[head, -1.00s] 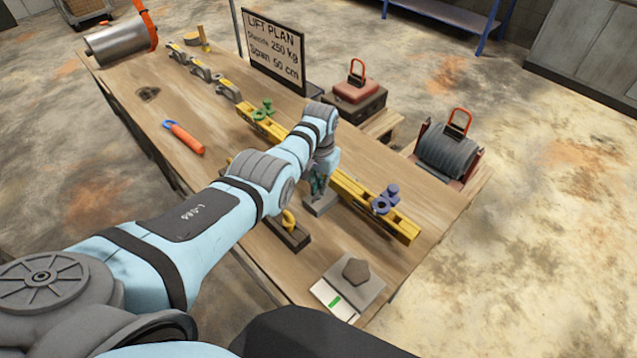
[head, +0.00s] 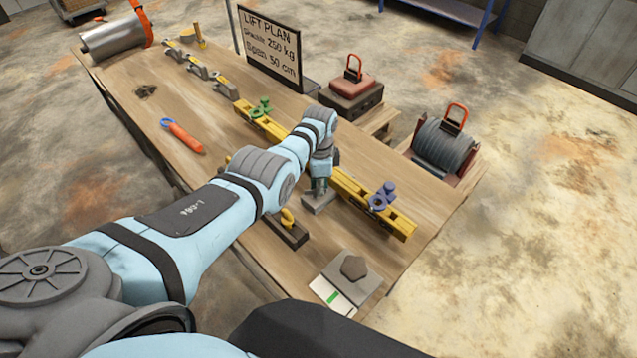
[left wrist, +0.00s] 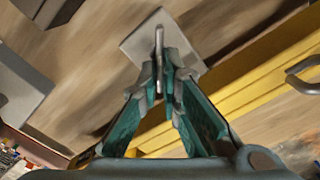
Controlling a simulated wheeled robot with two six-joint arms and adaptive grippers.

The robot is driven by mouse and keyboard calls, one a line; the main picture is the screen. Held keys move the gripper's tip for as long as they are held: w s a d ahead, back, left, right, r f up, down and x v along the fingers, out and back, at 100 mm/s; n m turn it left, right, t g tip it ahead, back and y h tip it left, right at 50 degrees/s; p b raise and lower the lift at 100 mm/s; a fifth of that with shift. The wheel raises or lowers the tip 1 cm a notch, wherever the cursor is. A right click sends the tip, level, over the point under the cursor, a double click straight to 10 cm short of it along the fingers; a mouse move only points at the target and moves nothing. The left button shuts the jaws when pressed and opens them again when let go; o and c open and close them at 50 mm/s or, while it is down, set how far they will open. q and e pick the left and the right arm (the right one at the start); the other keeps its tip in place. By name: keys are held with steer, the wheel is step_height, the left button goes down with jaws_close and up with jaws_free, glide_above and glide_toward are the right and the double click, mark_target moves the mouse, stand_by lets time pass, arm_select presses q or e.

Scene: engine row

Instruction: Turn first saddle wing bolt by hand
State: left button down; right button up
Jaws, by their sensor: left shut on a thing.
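My left gripper (head: 320,185) points down beside the yellow beam (head: 352,187). In the left wrist view its green fingers (left wrist: 166,75) are shut on a thin grey upright piece (left wrist: 159,45) over a flat grey block (left wrist: 137,40). The same block (head: 318,203) shows under the gripper in the head view. I cannot tell whether the thin piece is a wing bolt. A green saddle-like fitting (head: 262,108) sits on the beam's far part, and a blue-purple one (head: 382,197) near its close end. My arm hides the beam's middle. My right gripper is not in view.
On the wooden bench (head: 140,110) lie an orange-handled tool (head: 183,136), a dark block with a yellow hook (head: 287,228) and a small scale-like plate (head: 345,285). A lift plan sign (head: 270,45) stands behind. A cable drum (head: 443,148) stands at the right.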

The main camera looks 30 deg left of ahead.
arm_select(q)
steer(key=m, duration=0.5)
steer(key=shift+d+r+m, duration=0.1)
steer(key=shift+r+m, duration=0.1)
steer(key=shift+m, duration=0.1)
steer(key=shift+s+m, duration=0.15)
steer(key=shift+m, duration=1)
steer(key=shift+s+m, duration=0.1)
steer(key=shift+m, duration=1.05)
steer(key=c, duration=1.8)
jaws_free()
steer(key=shift+s, duration=0.1)
steer(key=shift+f, duration=0.1)
step_height(320, 180, up, 12)
steer(key=shift+s+r, duration=0.1)
